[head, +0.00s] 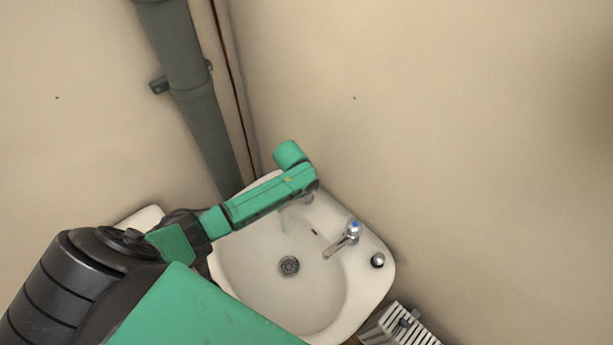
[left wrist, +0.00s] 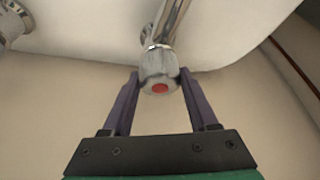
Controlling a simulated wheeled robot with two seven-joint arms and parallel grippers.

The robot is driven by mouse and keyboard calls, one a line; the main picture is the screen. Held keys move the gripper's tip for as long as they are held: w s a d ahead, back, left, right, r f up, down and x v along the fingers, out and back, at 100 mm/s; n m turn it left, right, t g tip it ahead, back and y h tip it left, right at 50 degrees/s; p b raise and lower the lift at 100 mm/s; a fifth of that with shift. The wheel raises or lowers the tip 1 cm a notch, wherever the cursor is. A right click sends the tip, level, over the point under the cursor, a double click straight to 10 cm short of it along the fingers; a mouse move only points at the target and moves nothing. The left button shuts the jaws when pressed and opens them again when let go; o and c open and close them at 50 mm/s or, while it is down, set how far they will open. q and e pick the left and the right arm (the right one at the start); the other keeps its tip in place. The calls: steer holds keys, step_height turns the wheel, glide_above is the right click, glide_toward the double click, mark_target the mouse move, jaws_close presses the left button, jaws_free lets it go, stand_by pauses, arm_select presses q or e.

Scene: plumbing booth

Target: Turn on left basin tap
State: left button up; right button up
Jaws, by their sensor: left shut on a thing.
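The white basin (head: 345,305) stands against the wall in the head view. Its left tap is mostly hidden there behind my green left arm; a bit of its spout (head: 290,203) shows below the arm. In the left wrist view the left tap (left wrist: 160,68) is chrome with a red dot on its handle. My left gripper (left wrist: 158,82) is shut on that handle, one finger on each side. The other tap (head: 348,235), with a blue dot, stands free to the right in the head view. My right gripper is in neither view.
A grey pipe (head: 195,95) runs down the wall in the corner behind the basin. A small chrome knob (head: 377,260) sits on the basin's right rim. A white slatted radiator (head: 400,328) is at the lower right. The wall above is bare.

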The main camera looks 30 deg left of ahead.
arm_select(q)
steer(key=n+y+p, duration=0.1)
steer(key=n, duration=0.2)
steer(key=shift+r+n, duration=0.15)
steer(key=shift+n, duration=0.25)
steer(key=n+y, duration=0.1)
steer(key=n, duration=0.3)
steer(key=shift+g+y, duration=0.4)
steer(key=shift+a+n, duration=0.1)
steer(key=shift+n, duration=0.3)
steer(key=o, duration=1.4)
